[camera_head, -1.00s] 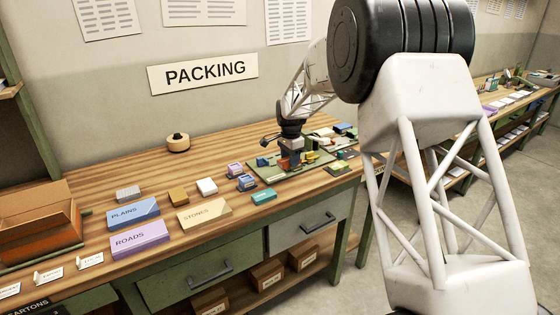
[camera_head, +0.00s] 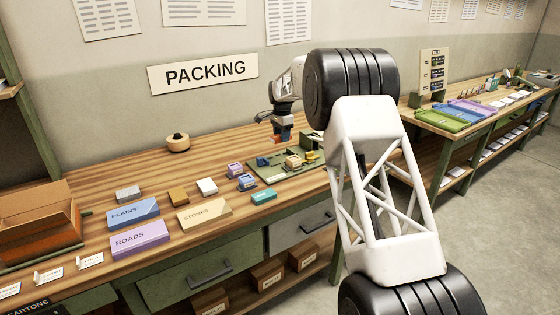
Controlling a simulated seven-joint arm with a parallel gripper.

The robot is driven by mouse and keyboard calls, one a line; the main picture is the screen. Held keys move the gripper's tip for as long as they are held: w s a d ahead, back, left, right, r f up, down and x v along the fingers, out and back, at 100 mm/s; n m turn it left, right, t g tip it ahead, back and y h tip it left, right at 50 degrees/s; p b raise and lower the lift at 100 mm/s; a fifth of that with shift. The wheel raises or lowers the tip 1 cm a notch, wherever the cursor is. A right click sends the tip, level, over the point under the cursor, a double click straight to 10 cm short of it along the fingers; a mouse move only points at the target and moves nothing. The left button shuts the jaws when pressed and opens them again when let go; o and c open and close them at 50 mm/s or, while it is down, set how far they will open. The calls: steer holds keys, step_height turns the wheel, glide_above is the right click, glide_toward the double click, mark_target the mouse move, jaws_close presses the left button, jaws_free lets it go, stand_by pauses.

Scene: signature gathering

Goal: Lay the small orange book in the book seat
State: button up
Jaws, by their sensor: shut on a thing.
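My gripper (camera_head: 282,124) is near the back of the packing table, in front of the wall. It is shut on the small orange book (camera_head: 281,134), which shows as a small orange block below the fingers. The book is up in the air, above the green board (camera_head: 266,172) and apart from it. The board carries several small pieces, one of them yellow (camera_head: 293,162). I cannot tell the book seat apart from the other pieces at this size.
Left of the board lie a purple-blue block (camera_head: 246,182), a teal box (camera_head: 264,196) and a white block (camera_head: 207,187). Flat boxes marked PLAINS (camera_head: 133,213), ROADS (camera_head: 138,239) and STONES (camera_head: 204,215) lie further left. The table's back strip is mostly clear.

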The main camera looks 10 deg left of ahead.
steer(key=shift+w+a+r, duration=0.1)
steer(key=shift+w+a, duration=0.2)
steer(key=shift+w, duration=0.4)
glide_above(281, 159)
steer(key=shift+f, duration=2.5)
steer(key=shift+f, duration=0.1)
steer(key=shift+f, duration=2.4)
steer(key=shift+f, duration=0.1)
steer(key=o, duration=0.9)
